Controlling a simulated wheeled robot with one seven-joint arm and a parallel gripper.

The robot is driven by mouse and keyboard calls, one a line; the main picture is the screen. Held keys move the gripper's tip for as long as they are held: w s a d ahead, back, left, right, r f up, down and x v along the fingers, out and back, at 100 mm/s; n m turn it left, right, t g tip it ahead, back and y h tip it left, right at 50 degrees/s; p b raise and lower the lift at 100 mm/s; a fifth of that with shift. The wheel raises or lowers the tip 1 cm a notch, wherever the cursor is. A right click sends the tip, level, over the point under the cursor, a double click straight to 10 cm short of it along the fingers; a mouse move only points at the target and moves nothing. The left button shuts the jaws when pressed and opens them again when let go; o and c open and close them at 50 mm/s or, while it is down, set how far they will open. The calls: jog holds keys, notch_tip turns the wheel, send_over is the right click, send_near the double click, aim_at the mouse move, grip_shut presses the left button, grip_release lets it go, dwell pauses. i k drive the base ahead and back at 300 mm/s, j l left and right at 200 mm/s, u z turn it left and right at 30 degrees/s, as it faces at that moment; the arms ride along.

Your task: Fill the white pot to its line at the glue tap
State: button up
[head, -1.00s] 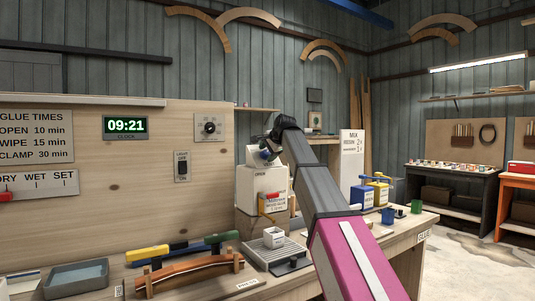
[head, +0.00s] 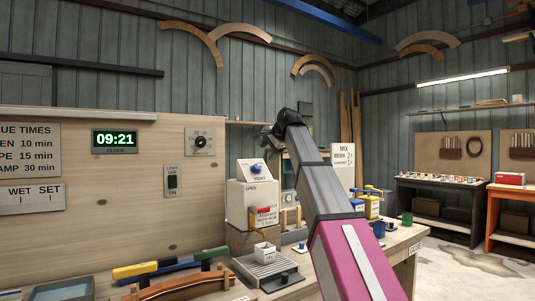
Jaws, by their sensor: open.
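A curved wooden piece (head: 180,286) with green, yellow and blue clamps lies on the bench at left. A wooden panel with a clock (head: 115,141) backs the bench.

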aim_at(266, 209)
jog(key=k+l, duration=0.85)
